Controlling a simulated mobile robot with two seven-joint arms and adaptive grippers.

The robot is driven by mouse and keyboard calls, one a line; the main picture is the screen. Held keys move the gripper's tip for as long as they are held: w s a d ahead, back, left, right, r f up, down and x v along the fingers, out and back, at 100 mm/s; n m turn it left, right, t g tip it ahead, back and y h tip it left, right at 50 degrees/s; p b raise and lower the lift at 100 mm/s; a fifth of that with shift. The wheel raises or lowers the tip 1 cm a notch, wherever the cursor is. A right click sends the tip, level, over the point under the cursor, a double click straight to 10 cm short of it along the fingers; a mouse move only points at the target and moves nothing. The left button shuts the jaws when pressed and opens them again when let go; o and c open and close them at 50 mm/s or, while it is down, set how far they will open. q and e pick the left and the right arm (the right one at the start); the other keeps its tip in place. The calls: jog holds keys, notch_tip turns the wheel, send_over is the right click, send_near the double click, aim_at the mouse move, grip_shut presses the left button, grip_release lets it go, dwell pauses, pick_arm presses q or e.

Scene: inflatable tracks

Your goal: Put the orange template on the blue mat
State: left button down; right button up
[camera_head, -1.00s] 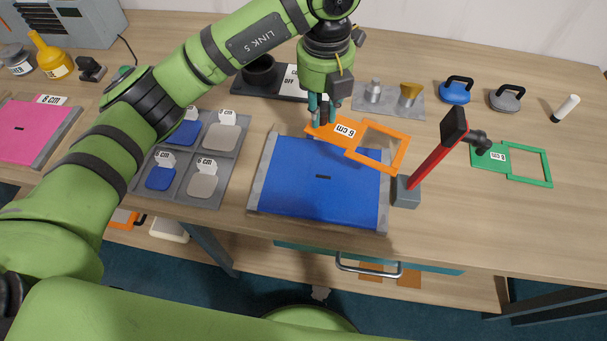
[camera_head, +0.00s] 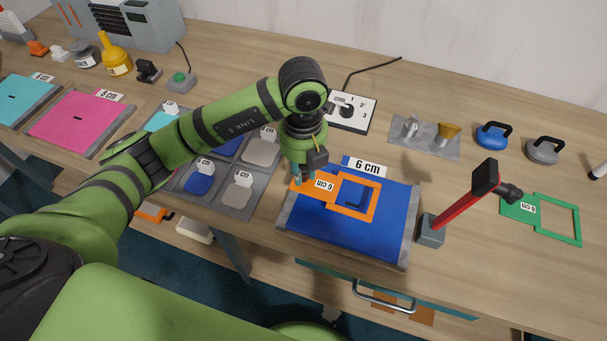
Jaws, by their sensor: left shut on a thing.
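The orange template (camera_head: 323,184), a flat plate with a "6 cm" label and a square window, is over the upper left part of the blue mat (camera_head: 392,232). Blue mat and part of its dark mark show through the window. My left gripper (camera_head: 303,178) is shut on the template's left end, near the mat's upper left edge. I cannot tell whether the template touches the mat or is slightly above it. A "6 cm" card (camera_head: 368,167) stands at the mat's back edge. My right gripper is not in view.
A red-handled tool on a grey block (camera_head: 431,231) stands right of the mat. A green template (camera_head: 518,209) lies farther right. A grey tray of patches (camera_head: 236,195) is to the left. A switch panel (camera_head: 352,112) is behind.

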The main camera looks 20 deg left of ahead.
aim_at(303, 181)
pick_arm(q)
notch_tip(303, 181, down, 4)
jog(key=shift+r+p, duration=0.25)
jog(key=shift+p, duration=0.35)
jog(key=shift+f, duration=0.2)
jog(key=c, duration=1.5)
grip_release()
jog(key=shift+f, duration=0.15)
jog(key=o, duration=0.4)
notch_tip(303, 181, up, 11)
jog(key=shift+r+b, duration=0.2)
jog(key=shift+b, duration=0.9)
jog(key=shift+r, duration=0.5)
